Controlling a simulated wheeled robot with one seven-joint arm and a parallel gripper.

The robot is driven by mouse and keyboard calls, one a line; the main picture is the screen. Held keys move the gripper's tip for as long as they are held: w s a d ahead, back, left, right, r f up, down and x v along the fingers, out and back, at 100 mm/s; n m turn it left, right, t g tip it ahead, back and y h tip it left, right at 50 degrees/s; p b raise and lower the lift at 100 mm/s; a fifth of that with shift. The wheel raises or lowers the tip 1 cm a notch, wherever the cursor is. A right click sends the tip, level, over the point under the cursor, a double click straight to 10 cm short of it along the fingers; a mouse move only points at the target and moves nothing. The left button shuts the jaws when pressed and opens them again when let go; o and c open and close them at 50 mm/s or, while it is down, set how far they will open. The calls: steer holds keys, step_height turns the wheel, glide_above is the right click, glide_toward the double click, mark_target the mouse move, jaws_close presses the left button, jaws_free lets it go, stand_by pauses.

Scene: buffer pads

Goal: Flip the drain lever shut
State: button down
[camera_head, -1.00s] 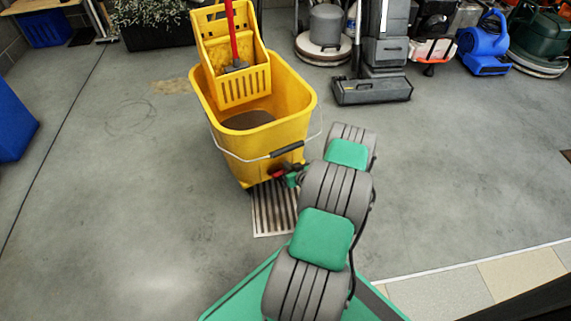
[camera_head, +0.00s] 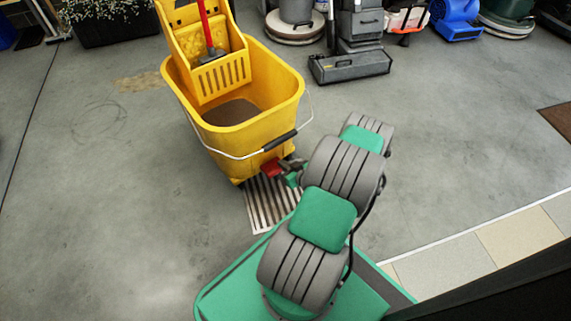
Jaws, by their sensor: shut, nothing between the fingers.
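The yellow mop bucket (camera_head: 228,140) stands on the floor left of my arm, with brown water inside. A small red part (camera_head: 271,168), which looks like the drain lever, shows low on the bucket's near right side. My gripper (camera_head: 284,166) is shut and empty right beside the red part. I cannot tell whether they touch, and the lever's exact angle is too small to make out. My arm's links hide part of the area to the right.
A slotted floor drain (camera_head: 270,204) lies just below the bucket's near corner. A wire handle with a black grip (camera_head: 267,143) hangs just above the red part. A yellow wringer with a red pole sits in the bucket. Cleaning machines (camera_head: 348,60) stand at the back.

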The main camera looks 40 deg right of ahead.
steer(key=shift+r, duration=0.55)
steer(key=shift+p, duration=0.3)
steer(key=d+p+v, duration=0.1)
steer(key=p+v, duration=0.2)
steer(key=v, duration=0.4)
steer(key=shift+s+a+r, duration=0.25)
steer(key=shift+s+a, duration=0.15)
steer(key=shift+a, duration=0.1)
